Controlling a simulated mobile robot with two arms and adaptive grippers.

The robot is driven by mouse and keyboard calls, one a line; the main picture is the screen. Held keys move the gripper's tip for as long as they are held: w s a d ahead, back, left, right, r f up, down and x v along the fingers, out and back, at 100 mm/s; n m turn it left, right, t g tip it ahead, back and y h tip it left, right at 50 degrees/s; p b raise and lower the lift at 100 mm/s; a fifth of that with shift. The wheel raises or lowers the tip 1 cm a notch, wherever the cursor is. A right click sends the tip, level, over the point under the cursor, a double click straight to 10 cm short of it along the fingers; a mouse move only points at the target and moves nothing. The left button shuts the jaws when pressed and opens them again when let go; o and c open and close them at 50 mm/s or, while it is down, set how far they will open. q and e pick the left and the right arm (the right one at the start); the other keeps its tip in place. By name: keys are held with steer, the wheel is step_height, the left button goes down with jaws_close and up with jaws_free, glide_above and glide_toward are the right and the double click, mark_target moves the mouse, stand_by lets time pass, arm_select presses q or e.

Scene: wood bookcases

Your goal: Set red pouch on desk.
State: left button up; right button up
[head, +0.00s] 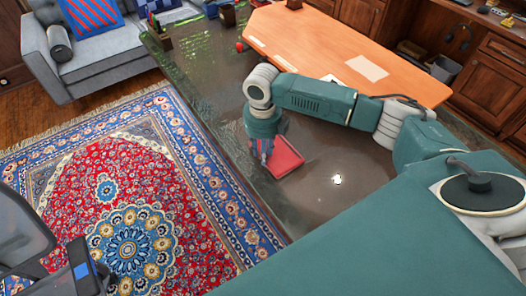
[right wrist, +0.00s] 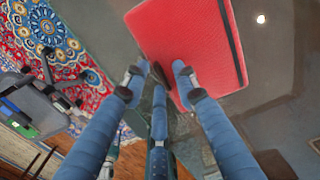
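The red pouch (head: 286,158) is a flat red rectangle over the dark desk (head: 316,200), near the desk's rug-side edge. In the right wrist view the pouch (right wrist: 195,45) fills the upper middle and has a dark strip along one side. My right gripper (head: 264,150) points down at the pouch's left edge. In the right wrist view its blue fingers (right wrist: 158,74) come together at that edge, with one tip in front of the red face. Whether they grip the pouch is unclear, as is any gap under it. My left gripper is out of view.
An orange-brown wooden top (head: 320,45) with papers borders the desk's far side. A patterned rug (head: 130,210), a grey sofa (head: 105,60) and a chair (head: 25,235) are to the left. Bare desk surface lies around the pouch. Wooden cabinets (head: 490,75) stand at the right.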

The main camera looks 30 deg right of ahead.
step_height(320, 180, up, 12)
steer(key=b, duration=0.1)
steer(key=shift+r+b, duration=0.15)
steer(key=shift+b, duration=0.15)
stand_by(0.3)
steer(key=shift+a, duration=0.15)
